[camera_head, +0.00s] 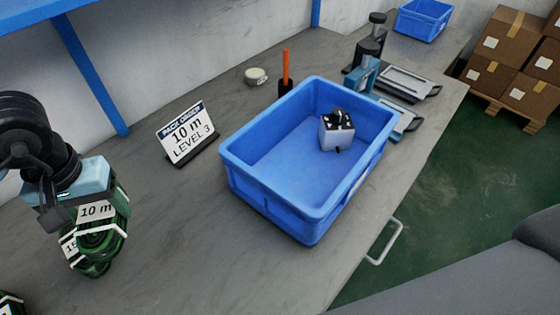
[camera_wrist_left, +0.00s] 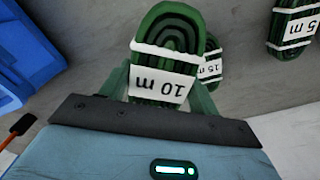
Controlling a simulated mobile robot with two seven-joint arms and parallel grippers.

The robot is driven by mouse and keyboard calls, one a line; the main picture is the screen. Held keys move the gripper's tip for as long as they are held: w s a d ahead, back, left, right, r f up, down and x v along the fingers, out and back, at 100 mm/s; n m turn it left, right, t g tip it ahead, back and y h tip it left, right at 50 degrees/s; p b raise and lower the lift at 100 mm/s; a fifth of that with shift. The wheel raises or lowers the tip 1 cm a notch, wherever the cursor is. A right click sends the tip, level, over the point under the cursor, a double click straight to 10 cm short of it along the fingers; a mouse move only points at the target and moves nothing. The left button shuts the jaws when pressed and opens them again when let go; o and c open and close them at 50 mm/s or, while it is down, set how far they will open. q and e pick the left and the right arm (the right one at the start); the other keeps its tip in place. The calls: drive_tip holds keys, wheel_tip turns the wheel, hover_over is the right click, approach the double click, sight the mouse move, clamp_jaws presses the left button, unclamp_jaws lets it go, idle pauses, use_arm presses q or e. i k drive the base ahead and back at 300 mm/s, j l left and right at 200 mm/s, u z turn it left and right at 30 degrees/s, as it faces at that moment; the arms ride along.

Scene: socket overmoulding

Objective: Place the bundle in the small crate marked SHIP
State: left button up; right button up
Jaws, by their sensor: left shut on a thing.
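A green coiled bundle (camera_head: 118,203) with white bands and a "10 m" label is between the fingers of my left gripper (camera_head: 98,205). In the left wrist view the bundle (camera_wrist_left: 178,28) stands upright in the picture between both fingers. My left gripper is shut on it, left of the crate. A blue crate (camera_head: 265,207) stands on the bench in the middle of the head view. A small white and black block (camera_head: 337,135) lies inside it. No SHIP marking is readable on the crate. My right gripper is not in view.
A sign (camera_head: 187,133) reading "PACK ORDER 10 m LEVEL 3" stands between gripper and crate. An orange stick in a black holder (camera_head: 286,87) and a second blue crate (camera_head: 422,20) are farther back.

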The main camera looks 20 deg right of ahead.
sight(292, 187)
drive_tip(key=l+u, duration=0.15)
drive_tip(key=l, duration=0.3)
drive_tip(key=k+l+u, duration=0.15)
drive_tip(key=l, duration=0.35)
drive_tip(key=k+l+u, duration=0.2)
drive_tip(key=l, duration=0.25)
drive_tip(key=i, duration=0.55)
